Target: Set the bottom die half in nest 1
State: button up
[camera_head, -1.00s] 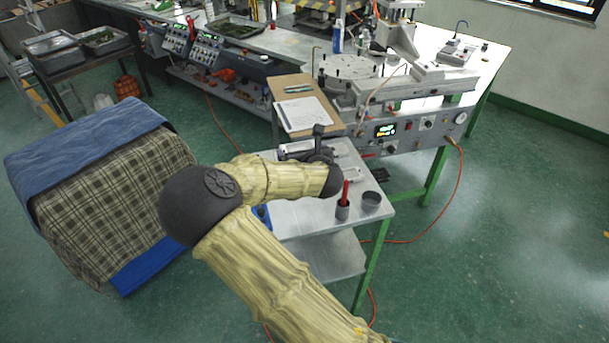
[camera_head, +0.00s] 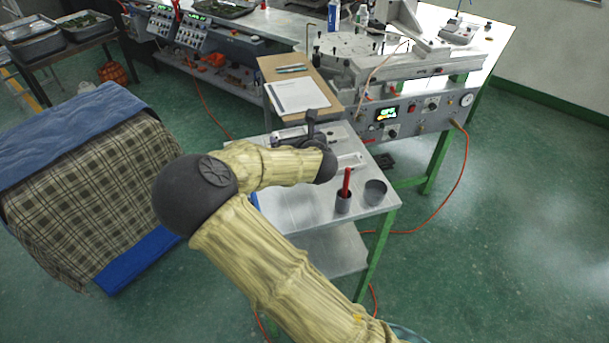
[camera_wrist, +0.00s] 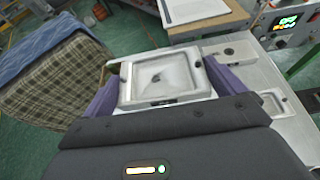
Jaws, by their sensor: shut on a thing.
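In the wrist view my gripper (camera_wrist: 161,85) has its purple fingers shut on the two sides of a silver rectangular die half (camera_wrist: 158,75). Its shallow cavity, with a small dark mark in the middle, faces the camera. It looks held above the small table. The round plate with upright pins (camera_head: 345,45) on the machine lies farther back. I cannot tell which place is nest 1.
Two other metal pieces, a plate with a hole (camera_wrist: 232,50) and a recessed block (camera_wrist: 277,101), lie on the table. A clipboard (camera_head: 298,95) lies behind. A blanket-covered box (camera_head: 85,185) stands left.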

notch_tip(320, 180, down, 2)
jog(key=shift+f+b, duration=0.1)
jog(key=shift+b, duration=0.45)
jog(key=shift+d, duration=0.1)
jog(key=shift+f, duration=3)
jog(key=shift+f, duration=0.1)
jog(key=shift+f, duration=1.75)
